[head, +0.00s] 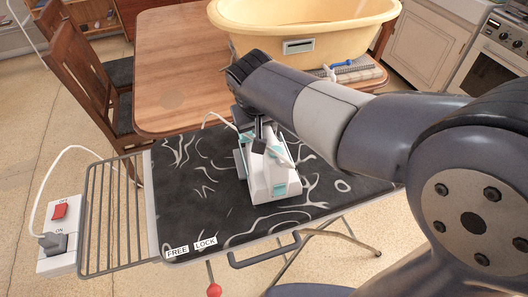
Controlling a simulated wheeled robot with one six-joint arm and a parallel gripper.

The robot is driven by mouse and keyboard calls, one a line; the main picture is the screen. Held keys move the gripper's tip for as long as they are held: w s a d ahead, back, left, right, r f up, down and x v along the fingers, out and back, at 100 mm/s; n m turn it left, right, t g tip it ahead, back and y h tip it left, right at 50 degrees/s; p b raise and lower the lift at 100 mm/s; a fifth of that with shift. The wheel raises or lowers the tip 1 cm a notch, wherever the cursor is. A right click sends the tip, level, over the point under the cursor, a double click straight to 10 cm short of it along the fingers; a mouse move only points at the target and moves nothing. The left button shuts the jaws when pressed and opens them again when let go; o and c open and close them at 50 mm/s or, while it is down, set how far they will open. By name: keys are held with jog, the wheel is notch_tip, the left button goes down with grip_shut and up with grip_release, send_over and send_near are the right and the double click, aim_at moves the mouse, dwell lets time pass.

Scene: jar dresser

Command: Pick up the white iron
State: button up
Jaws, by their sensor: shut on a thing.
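The white iron (272,182) with teal parts is on or just above the dark patterned ironing board (200,215); I cannot tell if its base touches the board. My gripper (262,146) comes down on it from above and is shut on its upper part. My arm and gripper hide some of the iron's far end. A white cord (217,119) curves out to the left from the iron.
A wooden table (170,60) with a yellow tub (310,35) stands behind the board. A wire rack (115,215) and a power strip with a red switch (59,211) are at the left. Wooden chairs (95,75) stand at the upper left.

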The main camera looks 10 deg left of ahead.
grip_shut()
dwell(0.8)
jog(key=shift+a+r, duration=0.1)
jog(key=shift+r, duration=0.4)
notch_tip(320, 180, up, 10)
jog(key=shift+f+p, duration=0.25)
jog(key=shift+p, duration=0.35)
jog(key=shift+o, duration=1.8)
grip_release()
grip_shut()
